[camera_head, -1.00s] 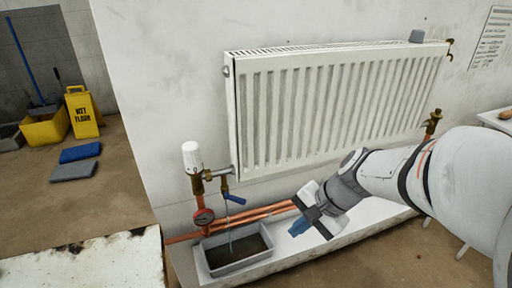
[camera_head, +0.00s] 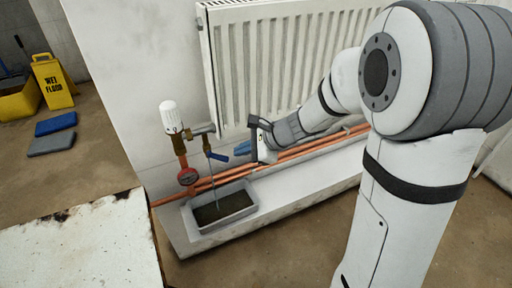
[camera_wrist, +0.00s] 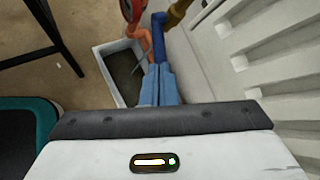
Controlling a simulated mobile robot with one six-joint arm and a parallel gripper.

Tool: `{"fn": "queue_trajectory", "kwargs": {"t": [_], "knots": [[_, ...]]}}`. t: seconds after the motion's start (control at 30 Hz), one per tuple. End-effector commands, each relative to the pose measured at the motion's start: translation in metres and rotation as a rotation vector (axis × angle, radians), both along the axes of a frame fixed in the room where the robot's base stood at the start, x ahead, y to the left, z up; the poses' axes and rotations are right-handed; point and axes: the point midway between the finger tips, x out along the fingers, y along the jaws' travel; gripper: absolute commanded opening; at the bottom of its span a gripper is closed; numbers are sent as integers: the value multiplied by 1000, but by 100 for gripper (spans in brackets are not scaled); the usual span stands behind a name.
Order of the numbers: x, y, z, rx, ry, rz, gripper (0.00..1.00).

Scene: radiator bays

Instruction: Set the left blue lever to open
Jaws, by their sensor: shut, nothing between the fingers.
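The left blue lever (camera_head: 217,156) sits under the brass valve below the radiator's lower left corner. Its handle points right and slightly down in the head view. In the wrist view the blue lever (camera_wrist: 158,35) shows just beyond the fingertips. My gripper (camera_head: 242,148) is shut and empty, its blue fingers just right of the lever's end. In the wrist view the closed fingers of my gripper (camera_wrist: 158,72) point toward the lever. I cannot tell whether they touch it.
Copper pipes (camera_head: 290,153) run along the wall under the radiator (camera_head: 285,50). A grey tray (camera_head: 247,212) with dark contents sits below; a thin line runs down into it.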

Motion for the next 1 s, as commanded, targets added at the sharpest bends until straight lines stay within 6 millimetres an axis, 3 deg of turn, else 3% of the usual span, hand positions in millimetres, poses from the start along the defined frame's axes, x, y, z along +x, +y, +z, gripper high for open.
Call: {"fn": "queue_trajectory", "kwargs": {"t": [0.1,0.3,1.0], "knots": [[6,16,-17,0,3,3,0],[13,31,-29,1,1,1,0],[10,44,-36,40,17,21,0]]}}
